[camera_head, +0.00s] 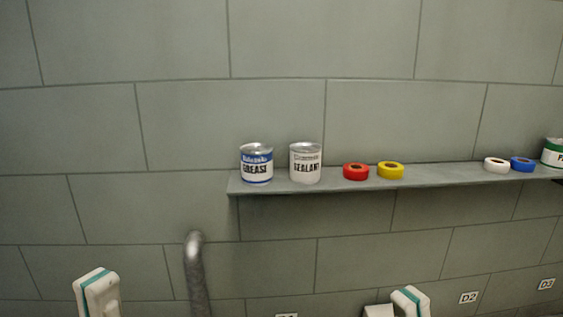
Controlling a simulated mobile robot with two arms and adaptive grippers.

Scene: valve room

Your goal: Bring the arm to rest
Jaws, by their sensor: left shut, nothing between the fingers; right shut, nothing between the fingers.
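Two white parts with teal stripes rise from the bottom edge, one at the left and one right of centre. They look like links of my own arms. No fingers show on either of them. Neither my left gripper nor my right gripper can be made out in the head view. Both arm parts stand below the shelf (330,185) and apart from it in the picture.
A grease can (257,165), a sealant can (305,165), and red (355,172), yellow (390,170), white (496,165) and blue (522,165) tape rolls sit on the shelf. A green-and-white can (553,153) is cut off at right. A grey pipe (197,275) rises lower left.

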